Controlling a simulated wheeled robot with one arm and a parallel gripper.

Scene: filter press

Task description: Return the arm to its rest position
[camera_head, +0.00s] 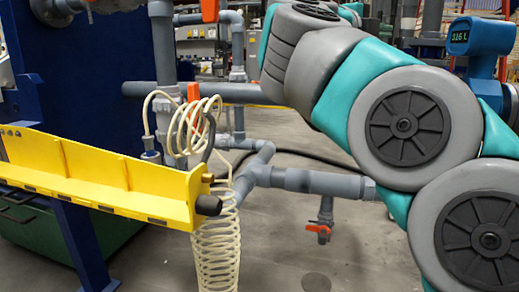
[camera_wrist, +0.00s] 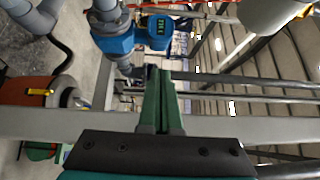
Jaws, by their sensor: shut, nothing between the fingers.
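My arm (camera_head: 330,75), teal and grey with round dark joint caps, fills the right side of the head view. It rises from the lower right, bends, and its far part goes up at the top middle. My gripper (camera_wrist: 161,75) shows only in the wrist view, where its two green fingers lie side by side, shut and empty. It points toward grey pipes and a shelf-like background, touching nothing that I can see. The head view does not show the gripper.
A yellow ledge (camera_head: 100,178) on a blue frame (camera_head: 98,70) stands at left, with a coiled cream hose (camera_head: 215,245) at its end. Grey pipes (camera_head: 310,182) with orange valves cross the middle. A blue meter (camera_wrist: 115,43) with a display is near the fingers in the wrist view.

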